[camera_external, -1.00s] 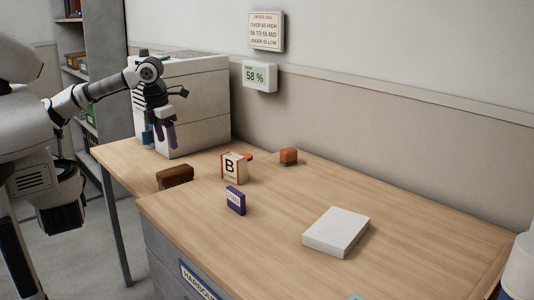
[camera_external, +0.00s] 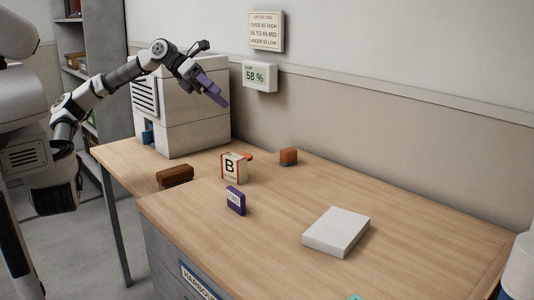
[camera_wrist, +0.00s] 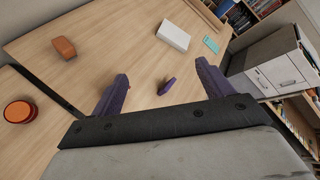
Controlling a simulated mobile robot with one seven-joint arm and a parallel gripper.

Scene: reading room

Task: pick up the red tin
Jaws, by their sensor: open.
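The red tin (camera_wrist: 18,112) is round and low, with an orange-red lid, at the left edge of the wrist view. In the external view only a small orange-red part of it (camera_external: 248,156) shows behind the box marked B (camera_external: 233,168). My gripper (camera_external: 215,91) is raised above the back of the table, in front of the grey-white cabinet, with its purple fingers slanting down to the right. In the wrist view my gripper (camera_wrist: 161,88) is open with nothing held, and the tin lies well to the left of the fingers.
An orange-brown block (camera_external: 288,156) stands to the right of the tin. A purple box (camera_external: 235,200), a brown block (camera_external: 175,176) and a white slab (camera_external: 336,232) lie on the table (camera_external: 420,210). The cabinet (camera_external: 190,115) stands at the back left.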

